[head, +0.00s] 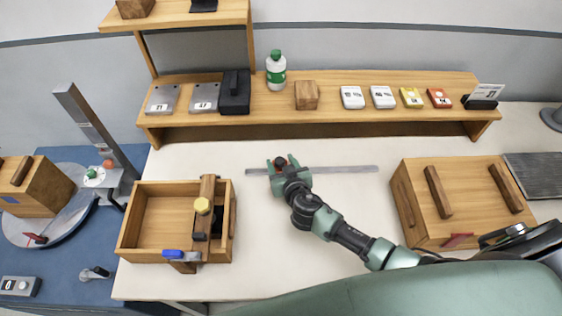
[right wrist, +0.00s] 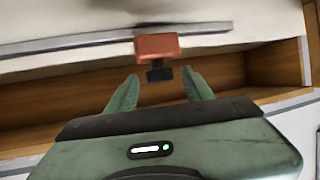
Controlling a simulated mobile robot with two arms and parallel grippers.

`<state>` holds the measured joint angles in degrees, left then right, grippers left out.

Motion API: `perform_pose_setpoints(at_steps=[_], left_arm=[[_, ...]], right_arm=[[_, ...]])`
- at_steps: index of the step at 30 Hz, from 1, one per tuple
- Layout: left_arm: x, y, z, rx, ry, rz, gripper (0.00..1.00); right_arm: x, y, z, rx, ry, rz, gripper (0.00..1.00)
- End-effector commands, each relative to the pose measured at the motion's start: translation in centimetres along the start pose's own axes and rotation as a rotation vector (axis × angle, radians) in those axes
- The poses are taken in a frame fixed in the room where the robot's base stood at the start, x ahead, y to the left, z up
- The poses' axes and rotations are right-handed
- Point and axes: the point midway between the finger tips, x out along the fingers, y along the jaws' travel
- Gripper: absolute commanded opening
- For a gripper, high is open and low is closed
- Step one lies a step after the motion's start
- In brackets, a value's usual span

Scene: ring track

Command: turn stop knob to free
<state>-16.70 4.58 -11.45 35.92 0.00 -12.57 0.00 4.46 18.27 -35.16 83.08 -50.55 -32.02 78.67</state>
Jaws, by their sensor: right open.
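A small red-orange block (right wrist: 158,46) with a dark piece (right wrist: 159,74) on it sits at the metal rail (head: 345,169) on the white table; it looks like the stop and its knob. My right gripper (head: 281,163) is open over the rail's left part. In the right wrist view the dark piece lies between the open fingertips (right wrist: 160,76), with a gap on both sides; contact cannot be told. In the head view the fingers mostly cover the block. The knob's marking or setting does not show. My left gripper is not in view.
A wooden box (head: 413,228) with dark bars stands right. A shelf (head: 330,112) with a bottle (head: 276,70) and small boxes runs behind the rail.

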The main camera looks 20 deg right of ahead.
Motion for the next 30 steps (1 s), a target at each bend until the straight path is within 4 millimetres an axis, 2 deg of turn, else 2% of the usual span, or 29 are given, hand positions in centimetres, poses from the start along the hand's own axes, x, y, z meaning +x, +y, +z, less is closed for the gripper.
perform_pose_setpoints(at_steps=[5,9,11,22,30], left_arm=[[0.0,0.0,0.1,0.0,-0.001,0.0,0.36],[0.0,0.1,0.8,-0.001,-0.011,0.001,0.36],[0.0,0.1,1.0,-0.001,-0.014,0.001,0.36],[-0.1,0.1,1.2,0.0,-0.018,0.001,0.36],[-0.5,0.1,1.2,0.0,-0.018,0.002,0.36]], right_arm=[[0.0,0.0,0.0,0.001,0.0,0.0,0.52],[0.0,0.0,0.0,0.001,0.0,0.0,0.13],[0.0,0.0,0.0,0.001,0.0,0.0,0.0],[0.0,0.2,-0.1,-0.018,0.001,-0.045,0.0],[0.0,0.6,-0.3,-0.088,0.003,-0.207,0.0]])
